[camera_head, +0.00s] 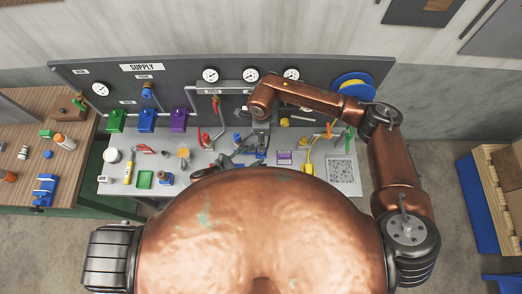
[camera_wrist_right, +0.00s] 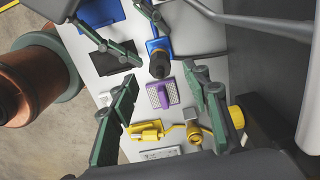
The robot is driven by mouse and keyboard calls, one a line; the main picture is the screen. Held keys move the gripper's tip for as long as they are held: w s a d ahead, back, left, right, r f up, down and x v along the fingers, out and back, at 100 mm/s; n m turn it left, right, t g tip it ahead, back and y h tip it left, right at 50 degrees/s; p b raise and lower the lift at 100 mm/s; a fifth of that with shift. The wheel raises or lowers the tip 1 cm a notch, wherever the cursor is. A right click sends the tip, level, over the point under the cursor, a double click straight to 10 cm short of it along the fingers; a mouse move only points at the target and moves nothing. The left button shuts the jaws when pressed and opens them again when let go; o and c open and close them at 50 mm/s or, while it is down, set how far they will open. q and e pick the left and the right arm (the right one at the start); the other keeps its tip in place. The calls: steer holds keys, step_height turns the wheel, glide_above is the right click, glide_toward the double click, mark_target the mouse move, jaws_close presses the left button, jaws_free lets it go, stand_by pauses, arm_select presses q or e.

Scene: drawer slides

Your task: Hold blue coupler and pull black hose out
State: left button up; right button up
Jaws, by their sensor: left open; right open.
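The blue coupler (camera_wrist_right: 158,46) sits on the light worktop, and a black hose end (camera_wrist_right: 159,65) stands in it. In the head view a small blue part (camera_head: 262,154) shows at about that place, partly hidden. My left gripper (camera_head: 238,153) is open beside the coupler. In the right wrist view its two green-padded fingers (camera_wrist_right: 148,44) reach in from the top, close to the coupler; contact cannot be told. My right gripper (camera_wrist_right: 163,78) is open, its fingers spread to either side above the hose and a purple piece. In the head view it is mostly hidden under my wrist.
A purple piece (camera_wrist_right: 163,94) and yellow fittings (camera_wrist_right: 147,131) lie near the coupler. A dark panel (camera_head: 180,75) with gauges and green, blue and purple blocks stands behind. A wooden table (camera_head: 20,160) is at the left. My body hides the worktop's front.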

mark_target(259, 153)
arm_select(q)
steer(key=shift+x, duration=1.65)
steer(key=shift+c, duration=0.7)
steer(key=c, duration=0.9)
steer(key=shift+s+f, duration=0.15)
steer(key=shift+f, duration=0.1)
arm_select(e)
steer(key=shift+f, duration=0.15)
arm_select(q)
steer(key=o, duration=0.8)
steer(key=shift+a, duration=0.1)
steer(key=shift+c, duration=0.2)
steer(key=c, duration=0.8)
steer(key=shift+r, duration=0.1)
